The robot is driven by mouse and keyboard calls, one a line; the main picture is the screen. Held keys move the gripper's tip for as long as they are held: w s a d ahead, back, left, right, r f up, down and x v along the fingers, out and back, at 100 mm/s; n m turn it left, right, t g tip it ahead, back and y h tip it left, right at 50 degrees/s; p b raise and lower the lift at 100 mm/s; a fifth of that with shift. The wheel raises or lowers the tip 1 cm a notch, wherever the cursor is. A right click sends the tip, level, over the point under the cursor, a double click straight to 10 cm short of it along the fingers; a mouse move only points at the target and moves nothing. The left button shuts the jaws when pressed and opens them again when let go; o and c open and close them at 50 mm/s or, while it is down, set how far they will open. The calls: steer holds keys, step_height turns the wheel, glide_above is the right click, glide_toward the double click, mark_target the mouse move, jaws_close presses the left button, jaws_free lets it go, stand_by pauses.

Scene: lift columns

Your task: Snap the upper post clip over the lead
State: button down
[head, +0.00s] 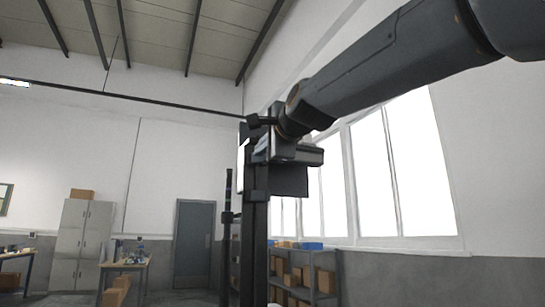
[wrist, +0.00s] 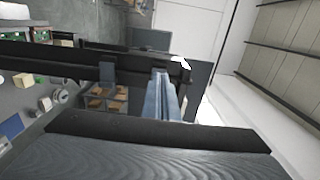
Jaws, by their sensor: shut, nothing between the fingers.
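A tall black post (head: 256,225) stands in front of me in the head view, with a dark block (head: 258,196) partway up. In the wrist view the post (wrist: 50,58) lies across the picture, with the block (wrist: 107,72) on it. My gripper (head: 257,150) is at the post's upper part, above that block. In the wrist view its blue-grey fingers (wrist: 160,92) are shut together and empty, close to the post's end. I cannot tell whether they touch it. The upper clip and the lead are not clearly distinguishable; the gripper may hide them.
A thinner black post (head: 228,235) stands just left. Behind are shelves with boxes (head: 325,281), a grey door (head: 194,243), a cabinet (head: 82,243) and a workbench (head: 125,266). Windows (head: 390,165) line the right wall. The air left of the posts is clear.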

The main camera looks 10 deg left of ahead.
steer(key=shift+w+d+f+b, duration=0.1)
steer(key=shift+d+b, duration=0.1)
steer(key=shift+b, duration=0.2)
steer(key=shift+w+d+b, duration=0.35)
steer(key=shift+d+b, duration=0.25)
steer(key=shift+b, duration=0.3)
steer(key=shift+w+d+b, duration=0.35)
steer(key=shift+d+b, duration=0.2)
steer(key=shift+b, duration=0.3)
steer(key=shift+w+a+p, duration=0.25)
steer(key=shift+w+p, duration=0.05)
steer(key=shift+w, duration=0.15)
steer(key=shift+w+a, duration=0.1)
steer(key=shift+w, duration=0.05)
steer(key=b+v, duration=0.1)
steer(key=v, duration=0.6)
